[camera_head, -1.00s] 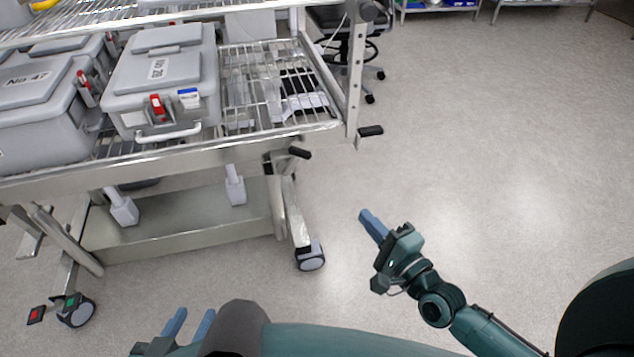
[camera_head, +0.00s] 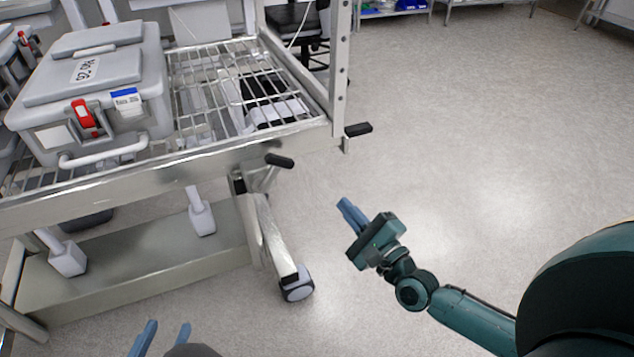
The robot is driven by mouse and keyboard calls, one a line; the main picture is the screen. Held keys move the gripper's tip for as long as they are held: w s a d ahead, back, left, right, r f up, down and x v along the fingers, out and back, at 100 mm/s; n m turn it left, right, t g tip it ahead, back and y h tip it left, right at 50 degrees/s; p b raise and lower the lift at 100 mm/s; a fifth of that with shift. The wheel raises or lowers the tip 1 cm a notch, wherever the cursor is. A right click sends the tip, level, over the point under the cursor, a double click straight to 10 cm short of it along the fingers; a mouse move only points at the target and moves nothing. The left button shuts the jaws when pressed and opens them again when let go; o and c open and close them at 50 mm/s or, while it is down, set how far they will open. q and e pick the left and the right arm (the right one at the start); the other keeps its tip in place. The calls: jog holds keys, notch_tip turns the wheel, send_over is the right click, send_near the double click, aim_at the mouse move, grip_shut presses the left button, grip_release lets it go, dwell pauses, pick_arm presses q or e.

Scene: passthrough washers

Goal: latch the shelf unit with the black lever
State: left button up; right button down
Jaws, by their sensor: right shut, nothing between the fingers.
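The wheeled metal shelf unit (camera_head: 150,175) fills the left side. One black-ended lever (camera_head: 358,129) sticks out at its right front corner, beside the upright post. Another black-ended lever (camera_head: 279,160) sits below the shelf's front edge, above a caster leg. I cannot tell from the picture which one latches the unit. My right gripper (camera_head: 343,203) is shut and empty, over open floor below and apart from both levers, with its blue fingers pointing up-left. My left gripper (camera_head: 164,329) is at the bottom edge, its blue fingers apart and nothing seen between them; its body is mostly cut off.
A grey lidded box (camera_head: 95,85) with a red latch stands on the wire shelf. A caster (camera_head: 297,284) sits on the floor under the front corner. A black stool (camera_head: 295,22) and other racks stand at the back. The floor at right is clear.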

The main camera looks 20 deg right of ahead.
aim_at(271, 171)
pick_arm(q)
jog(key=shift+s+g+p, duration=0.2)
jog(key=shift+g+p, duration=0.2)
jog(key=shift+p, duration=0.15)
pick_arm(e)
jog(key=w+a+r, duration=0.3)
jog(key=w+a, duration=0.2)
jog(key=w, duration=0.4)
jog(key=shift+w+a+r, duration=0.15)
jog(key=shift+a+r, duration=0.15)
pick_arm(q)
jog(key=shift+r, duration=0.1)
pick_arm(e)
jog(key=shift+r, duration=0.1)
